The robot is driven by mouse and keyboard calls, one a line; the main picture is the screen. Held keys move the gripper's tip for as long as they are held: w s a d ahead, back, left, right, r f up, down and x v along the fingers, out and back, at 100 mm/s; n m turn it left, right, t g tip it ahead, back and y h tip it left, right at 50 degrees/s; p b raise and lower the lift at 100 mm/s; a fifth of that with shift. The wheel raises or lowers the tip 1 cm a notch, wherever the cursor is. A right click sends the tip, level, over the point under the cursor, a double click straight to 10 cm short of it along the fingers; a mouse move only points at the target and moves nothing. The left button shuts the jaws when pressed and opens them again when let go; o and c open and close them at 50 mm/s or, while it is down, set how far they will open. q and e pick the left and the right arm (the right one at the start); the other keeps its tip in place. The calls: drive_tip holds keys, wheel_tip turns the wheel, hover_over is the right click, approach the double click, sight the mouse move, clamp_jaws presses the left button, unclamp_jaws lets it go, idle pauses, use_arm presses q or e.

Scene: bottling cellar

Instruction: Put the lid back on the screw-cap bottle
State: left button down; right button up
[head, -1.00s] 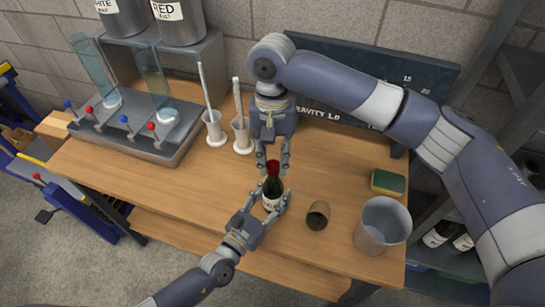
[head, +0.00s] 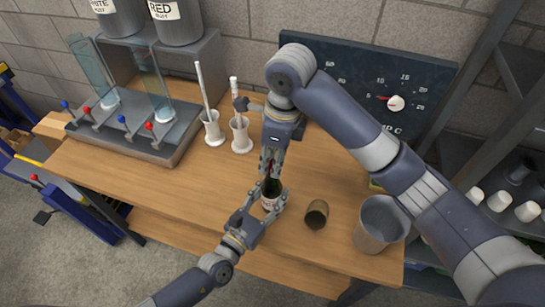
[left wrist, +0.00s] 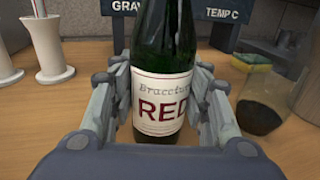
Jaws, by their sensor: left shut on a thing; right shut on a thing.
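The screw-cap bottle (head: 272,187) is dark green with a white label reading RED, and stands upright near the middle of the wooden table. My left gripper (head: 272,200) is shut around its body at label height; in the left wrist view the bottle (left wrist: 164,40) stands between both fingers. My right gripper (head: 270,166) points down directly over the bottle's top and is shut on the red lid (head: 268,176), which is mostly hidden by the fingers. The lid meets or nearly meets the neck; whether it is seated cannot be told. The bottle's top is outside the left wrist view.
Two white cylinders (head: 241,135) and a filler stand (head: 120,128) are at the left. The front left table is clear.

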drive_tip(key=o, duration=0.6)
drive_tip(key=shift+c, duration=0.2)
